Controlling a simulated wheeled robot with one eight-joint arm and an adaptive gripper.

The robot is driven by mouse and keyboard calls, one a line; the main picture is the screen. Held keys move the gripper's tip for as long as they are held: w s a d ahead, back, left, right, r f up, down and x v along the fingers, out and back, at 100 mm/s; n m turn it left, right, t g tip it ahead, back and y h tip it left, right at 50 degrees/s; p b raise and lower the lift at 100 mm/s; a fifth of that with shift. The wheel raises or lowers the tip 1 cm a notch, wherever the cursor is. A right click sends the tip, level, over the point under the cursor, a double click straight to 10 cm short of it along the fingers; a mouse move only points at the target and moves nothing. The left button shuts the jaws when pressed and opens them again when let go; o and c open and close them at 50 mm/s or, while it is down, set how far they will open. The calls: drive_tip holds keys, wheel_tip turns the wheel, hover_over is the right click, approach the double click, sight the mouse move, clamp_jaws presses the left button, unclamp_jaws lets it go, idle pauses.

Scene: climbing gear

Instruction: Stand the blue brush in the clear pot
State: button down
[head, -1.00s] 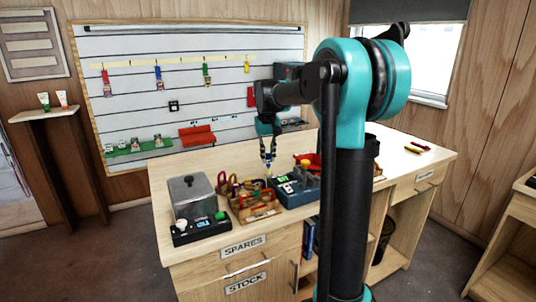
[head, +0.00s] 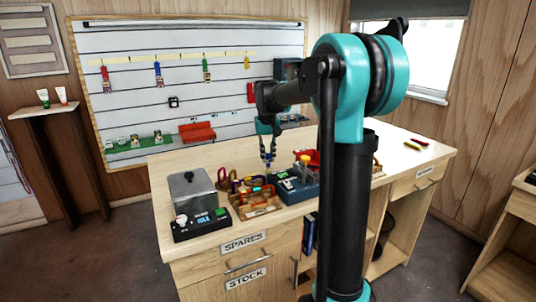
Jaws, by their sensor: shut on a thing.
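My gripper (head: 267,157) is above the back of the workbench, pointing down, left of the picture's middle. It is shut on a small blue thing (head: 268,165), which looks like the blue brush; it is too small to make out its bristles. I cannot tell whether this is the clear pot. I cannot tell whether the held thing touches anything below it.
A wooden tray of gear (head: 258,209) and a blue-grey box (head: 297,193) lie close below my gripper. A grey-lidded device (head: 195,200) stands at the bench's left. My own arm hides part of the bench. Bare bench top (head: 400,167) shows at the right.

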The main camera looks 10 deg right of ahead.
drive_tip(key=shift+f, duration=0.25)
drive_tip(key=c, duration=1.4)
unclamp_jaws()
drive_tip(key=shift+r, duration=0.1)
wheel_tip(320, 180, up, 12)
drive_tip(key=s, duration=0.1)
drive_tip(key=shift+s+a, duration=0.25)
